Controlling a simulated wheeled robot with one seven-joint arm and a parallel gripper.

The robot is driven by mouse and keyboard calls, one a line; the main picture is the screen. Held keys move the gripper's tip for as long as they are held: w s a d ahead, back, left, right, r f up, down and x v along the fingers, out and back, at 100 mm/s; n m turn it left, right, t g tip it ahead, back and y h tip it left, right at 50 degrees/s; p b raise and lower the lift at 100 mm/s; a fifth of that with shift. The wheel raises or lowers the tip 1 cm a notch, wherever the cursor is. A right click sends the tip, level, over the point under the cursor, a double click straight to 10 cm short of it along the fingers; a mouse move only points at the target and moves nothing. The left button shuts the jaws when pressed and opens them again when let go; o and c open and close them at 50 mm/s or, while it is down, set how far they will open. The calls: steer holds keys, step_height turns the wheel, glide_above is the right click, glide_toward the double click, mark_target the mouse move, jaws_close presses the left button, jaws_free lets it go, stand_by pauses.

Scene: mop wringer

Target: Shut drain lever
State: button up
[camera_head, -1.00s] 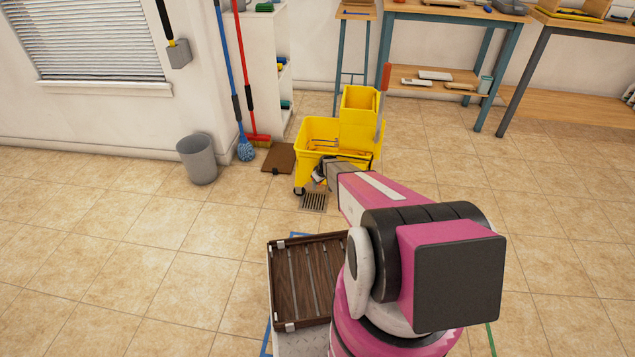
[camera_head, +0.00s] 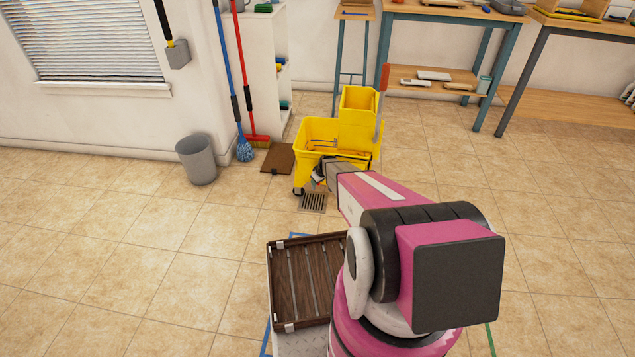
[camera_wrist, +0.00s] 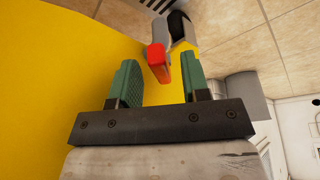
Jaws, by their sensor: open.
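The yellow mop bucket (camera_head: 318,136) with its wringer (camera_head: 358,117) stands on the tiled floor in the head view. In the wrist view its yellow wall (camera_wrist: 45,75) fills the left side. A red lever (camera_wrist: 159,63), seemingly the drain lever, sticks out beside a grey and black fitting (camera_wrist: 178,28). My gripper (camera_wrist: 160,85) has two green fingers, open, with the red lever's end showing between and just beyond them. I cannot tell whether a finger touches it. In the head view my arm hides the lever and most of the gripper.
A floor drain grate (camera_head: 312,202) lies just in front of the bucket. A grey bin (camera_head: 196,159), a brown mat (camera_head: 278,158) and a broom (camera_head: 259,139) are to its left. A slatted wooden tray (camera_head: 306,281) is near my base. Floor to the right is clear.

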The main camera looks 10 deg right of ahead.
steer(key=v, duration=1)
steer(key=shift+r, duration=0.35)
steer(key=shift+s, duration=0.15)
